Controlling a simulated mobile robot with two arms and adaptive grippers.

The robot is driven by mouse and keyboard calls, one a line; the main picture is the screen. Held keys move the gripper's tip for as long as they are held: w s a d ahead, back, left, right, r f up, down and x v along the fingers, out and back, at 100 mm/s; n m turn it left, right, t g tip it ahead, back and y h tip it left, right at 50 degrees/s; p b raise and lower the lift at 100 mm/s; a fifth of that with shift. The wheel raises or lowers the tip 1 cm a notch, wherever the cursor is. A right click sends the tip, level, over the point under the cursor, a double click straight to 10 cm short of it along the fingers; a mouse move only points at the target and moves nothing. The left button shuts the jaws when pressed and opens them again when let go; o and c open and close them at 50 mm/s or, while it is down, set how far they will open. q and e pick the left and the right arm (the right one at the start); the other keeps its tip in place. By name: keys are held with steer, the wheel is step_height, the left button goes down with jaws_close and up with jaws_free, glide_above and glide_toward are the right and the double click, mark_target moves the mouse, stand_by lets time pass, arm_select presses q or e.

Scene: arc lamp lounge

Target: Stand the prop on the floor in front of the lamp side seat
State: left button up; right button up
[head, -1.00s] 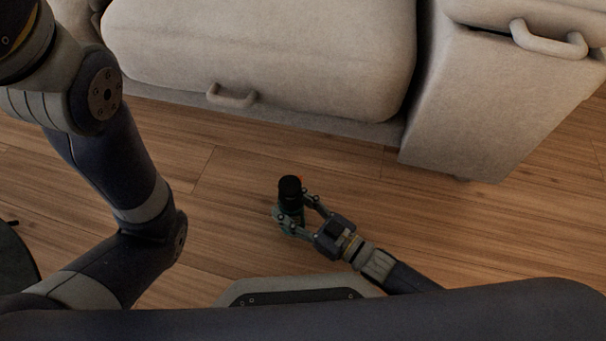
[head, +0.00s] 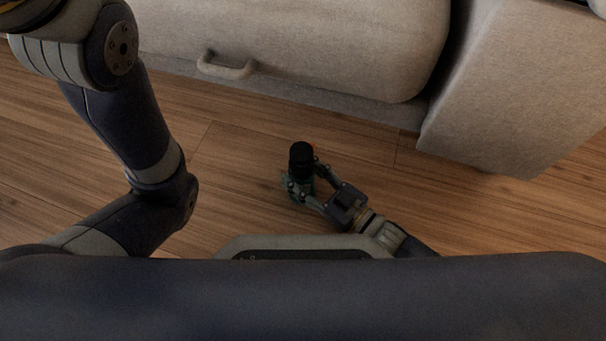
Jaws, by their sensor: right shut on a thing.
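The prop (head: 301,156) is a small upright thing with a black round top and a green lower part, with a bit of orange at its right side. My right gripper (head: 303,189) is shut on its lower part from the right. The prop is over the wood floor (head: 240,165) in front of the beige seat (head: 290,45); I cannot tell whether its base touches the floor. My left arm shows at the left, but its gripper is out of view.
The seat front has a beige loop handle (head: 227,68). A beige sofa arm block (head: 510,90) stands to the right. Bare floor lies around the prop, between my body and the seat.

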steer(key=shift+r, duration=0.2)
steer(key=shift+f, duration=0.15)
steer(key=o, duration=1.5)
steer(key=shift+f, duration=0.15)
steer(key=shift+s+d+r+p, duration=0.15)
steer(key=shift+r+p, duration=0.05)
steer(key=shift+p, duration=0.1)
steer(key=shift+p+v, duration=2.9)
steer(key=shift+v, duration=2.9)
